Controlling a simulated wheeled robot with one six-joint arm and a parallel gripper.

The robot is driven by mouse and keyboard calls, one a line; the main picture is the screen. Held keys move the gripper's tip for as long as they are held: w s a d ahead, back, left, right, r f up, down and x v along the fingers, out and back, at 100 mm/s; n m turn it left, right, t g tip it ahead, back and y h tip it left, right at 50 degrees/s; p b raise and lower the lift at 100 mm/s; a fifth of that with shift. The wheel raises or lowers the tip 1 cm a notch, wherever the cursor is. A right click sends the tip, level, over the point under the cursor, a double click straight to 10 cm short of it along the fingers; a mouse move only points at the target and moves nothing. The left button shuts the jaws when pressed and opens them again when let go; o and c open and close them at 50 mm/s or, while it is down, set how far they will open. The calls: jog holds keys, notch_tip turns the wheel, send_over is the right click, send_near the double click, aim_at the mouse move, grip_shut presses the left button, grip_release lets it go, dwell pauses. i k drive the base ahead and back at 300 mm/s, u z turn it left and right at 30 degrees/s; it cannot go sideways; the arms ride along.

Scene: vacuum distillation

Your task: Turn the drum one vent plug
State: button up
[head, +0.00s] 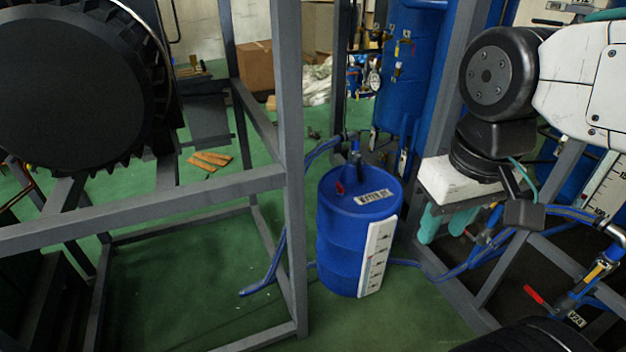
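A blue drum (337,238) stands upright on the green floor in the middle of the head view. A small red part (339,187) sits on the left of its lid; it may be the vent plug, but it is too small to be sure. A lid label (374,197) is not clearly readable. My gripper (445,223) has a white body and teal fingers pointing down. It is right of the drum, apart from it in the picture. The fingers look spread with nothing seen between them.
A grey frame post (292,170) stands just left of the drum. A blue hose fitting (356,152) rises at the lid's back. A tall blue tank (405,70) stands behind. A red-handled valve (536,294) is at lower right. Some green floor is clear in front.

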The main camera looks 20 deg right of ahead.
aim_at(339, 189)
jog(key=i, duration=1.05)
jog(key=z, duration=0.35)
